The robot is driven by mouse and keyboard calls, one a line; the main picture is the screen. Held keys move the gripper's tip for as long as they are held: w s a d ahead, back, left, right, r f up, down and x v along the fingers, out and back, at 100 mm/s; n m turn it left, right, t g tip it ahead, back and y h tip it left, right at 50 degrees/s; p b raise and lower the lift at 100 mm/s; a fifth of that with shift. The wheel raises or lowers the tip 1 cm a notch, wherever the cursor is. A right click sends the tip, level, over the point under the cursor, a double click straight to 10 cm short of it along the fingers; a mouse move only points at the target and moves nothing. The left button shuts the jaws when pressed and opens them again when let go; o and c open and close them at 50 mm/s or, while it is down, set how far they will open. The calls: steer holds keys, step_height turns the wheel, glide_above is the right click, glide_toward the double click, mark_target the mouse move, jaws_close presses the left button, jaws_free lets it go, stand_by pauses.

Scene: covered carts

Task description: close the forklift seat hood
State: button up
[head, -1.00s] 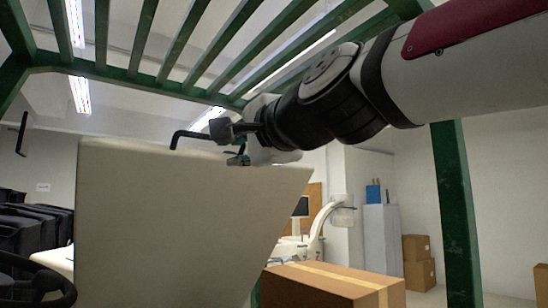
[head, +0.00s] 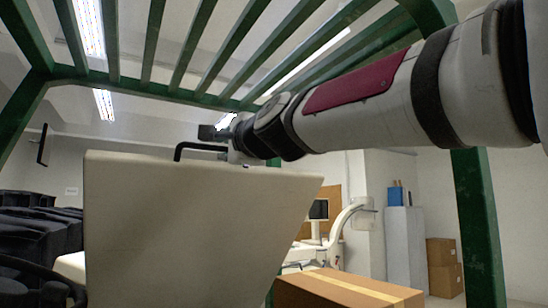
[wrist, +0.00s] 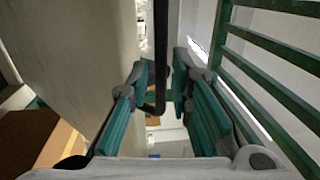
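The forklift seat hood (head: 195,220) is a cream panel standing raised and tilted in the head view. A black bent handle (head: 182,150) sticks out at its top edge. My gripper (head: 215,131) is at that top edge, beyond the handle and partly hidden by the hood and my arm. In the wrist view my gripper (wrist: 168,85) is open, with teal-and-grey fingers. The black handle (wrist: 160,50) runs between the fingertips, closer to the left one; contact is unclear. The hood (wrist: 85,60) fills the left of that view.
Green overhead bars (head: 150,40) and a green post (head: 478,220) frame the space around my arm. A cardboard box (head: 340,290) stands at lower right. A black steering wheel (head: 50,285) is at lower left. A grey cabinet (head: 405,245) stands farther back.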

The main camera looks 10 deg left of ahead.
mark_target(220, 149)
steer(key=shift+p+x, duration=0.5)
steer(key=shift+x, duration=1.6)
jaws_close()
